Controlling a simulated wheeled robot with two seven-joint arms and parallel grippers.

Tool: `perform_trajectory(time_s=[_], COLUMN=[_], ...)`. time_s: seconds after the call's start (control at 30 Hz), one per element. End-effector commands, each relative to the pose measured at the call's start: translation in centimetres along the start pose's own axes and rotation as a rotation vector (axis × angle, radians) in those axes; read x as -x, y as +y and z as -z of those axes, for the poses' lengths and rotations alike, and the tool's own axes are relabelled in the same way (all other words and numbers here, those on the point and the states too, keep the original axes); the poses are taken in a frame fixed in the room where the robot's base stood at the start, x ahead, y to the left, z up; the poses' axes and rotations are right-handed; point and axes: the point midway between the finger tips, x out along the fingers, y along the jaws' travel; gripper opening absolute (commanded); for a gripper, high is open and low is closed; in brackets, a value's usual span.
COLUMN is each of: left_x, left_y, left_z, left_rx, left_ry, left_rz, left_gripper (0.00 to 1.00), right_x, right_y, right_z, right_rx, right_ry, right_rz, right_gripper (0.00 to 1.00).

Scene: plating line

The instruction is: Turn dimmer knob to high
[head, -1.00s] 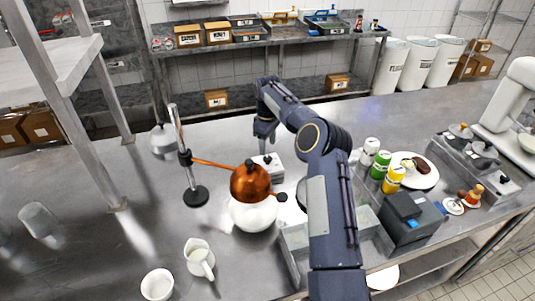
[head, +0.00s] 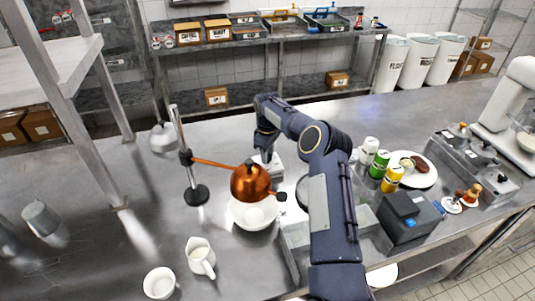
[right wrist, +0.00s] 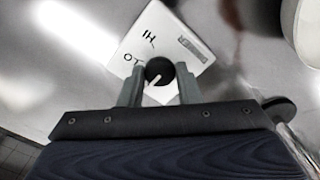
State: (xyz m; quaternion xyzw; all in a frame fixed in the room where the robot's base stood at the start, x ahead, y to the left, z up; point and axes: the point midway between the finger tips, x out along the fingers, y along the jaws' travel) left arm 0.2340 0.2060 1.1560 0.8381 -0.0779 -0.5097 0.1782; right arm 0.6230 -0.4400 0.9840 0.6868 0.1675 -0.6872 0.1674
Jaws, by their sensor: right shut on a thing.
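The dimmer is a pale box (right wrist: 178,36) with "HI" and "LO" markings and a round black knob (right wrist: 160,70). In the right wrist view the knob's white pointer line points down and left. My right gripper (right wrist: 159,85) is shut on the knob, one finger on each side. In the head view the dimmer box (head: 273,167) stands on the steel table behind the copper lamp shade (head: 250,182), and my right gripper (head: 265,150) is over it. The knob is hidden there. My left gripper is not in view.
A lamp stand (head: 195,193) holds the shade over a white bowl (head: 255,214). A white jug (head: 200,257) and cup (head: 159,283) stand in front. Bottles (head: 379,164), a plate (head: 425,178) and a dark box (head: 409,218) are right of my arm.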

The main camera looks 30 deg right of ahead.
Motion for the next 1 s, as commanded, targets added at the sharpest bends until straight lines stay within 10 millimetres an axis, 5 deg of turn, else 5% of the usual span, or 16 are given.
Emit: perform_trajectory(time_s=[0.47,1.0], left_x=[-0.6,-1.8], left_y=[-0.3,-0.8], left_z=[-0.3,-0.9], left_rx=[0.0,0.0], left_ry=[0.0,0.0], left_rz=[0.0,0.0], left_gripper=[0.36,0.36], right_x=[0.0,0.1], right_y=[0.0,0.1], right_z=[0.1,0.1], right_rx=[-0.106,-0.584], right_ry=[0.002,0.003], right_rz=[-0.002,-0.003], right_gripper=[0.08,0.08])
